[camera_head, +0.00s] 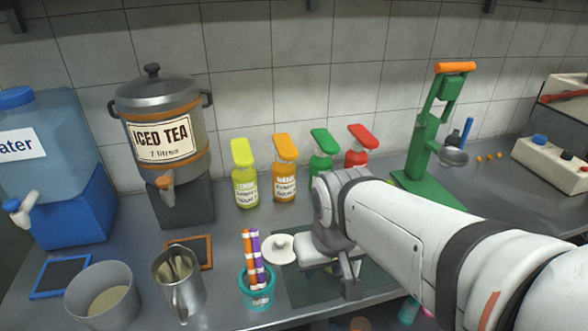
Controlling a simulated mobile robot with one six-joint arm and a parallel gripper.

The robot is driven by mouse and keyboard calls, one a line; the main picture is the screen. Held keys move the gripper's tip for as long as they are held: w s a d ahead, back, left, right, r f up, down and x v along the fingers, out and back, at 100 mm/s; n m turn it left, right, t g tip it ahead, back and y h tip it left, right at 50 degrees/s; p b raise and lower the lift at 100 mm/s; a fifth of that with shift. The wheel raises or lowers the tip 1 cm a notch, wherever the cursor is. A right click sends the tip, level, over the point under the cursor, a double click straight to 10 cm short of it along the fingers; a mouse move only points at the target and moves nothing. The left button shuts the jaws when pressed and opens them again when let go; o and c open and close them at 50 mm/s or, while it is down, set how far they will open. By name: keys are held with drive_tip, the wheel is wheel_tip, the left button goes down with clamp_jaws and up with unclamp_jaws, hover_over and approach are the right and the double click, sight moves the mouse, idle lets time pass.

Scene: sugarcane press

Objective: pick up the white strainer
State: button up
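A small white round piece (281,249), which looks like the white strainer, lies at the back left of a dark mat (300,292). A raised white part shows on its top. My gripper (338,278) is just to the right of it, low over the mat and pointing down. The gripper appears apart from the white piece, though the gap is small. My white arm reaches in from the lower right and hides much of the mat's right side. The spread of the fingers is not clear from this angle.
A teal cup (258,291) with striped straws stands close at the mat's left. A metal jug (181,284) and a grey pot (103,297) stand farther left. Several colored bottles (285,182) line the back, and a green press (425,150) stands at right.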

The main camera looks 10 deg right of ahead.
drive_tip(key=shift+d+r, duration=0.1)
drive_tip(key=shift+d, duration=0.05)
drive_tip(key=shift+o, duration=0.7)
drive_tip(key=shift+d, duration=0.1)
drive_tip(key=w+d+r+m+g+p, duration=0.1)
drive_tip(key=w+d+m+p, duration=0.1)
drive_tip(key=w+d+m, duration=0.2)
drive_tip(key=w+d+r+m+g+p, duration=0.1)
drive_tip(key=w+d+r+m+p, duration=0.1)
drive_tip(key=w+d+m, duration=0.2)
drive_tip(key=w+d+r+m+g+p, duration=0.1)
drive_tip(key=w+d+m+p, duration=0.1)
drive_tip(key=w+d+m, duration=0.2)
drive_tip(key=shift+r+m, duration=0.35)
drive_tip(key=shift+m, duration=0.25)
drive_tip(key=shift+w+d+f, duration=0.1)
drive_tip(key=shift+d+f, duration=0.05)
drive_tip(key=shift+d, duration=0.1)
drive_tip(key=shift+f+m, duration=0.3)
drive_tip(key=shift+f, duration=0.1)
wheel_tip(320, 180, down, 7)
drive_tip(key=shift+d+r+p, duration=0.1)
drive_tip(key=shift+d+p, duration=0.05)
drive_tip(key=shift+p, duration=0.45)
drive_tip(key=shift+c, duration=0.4)
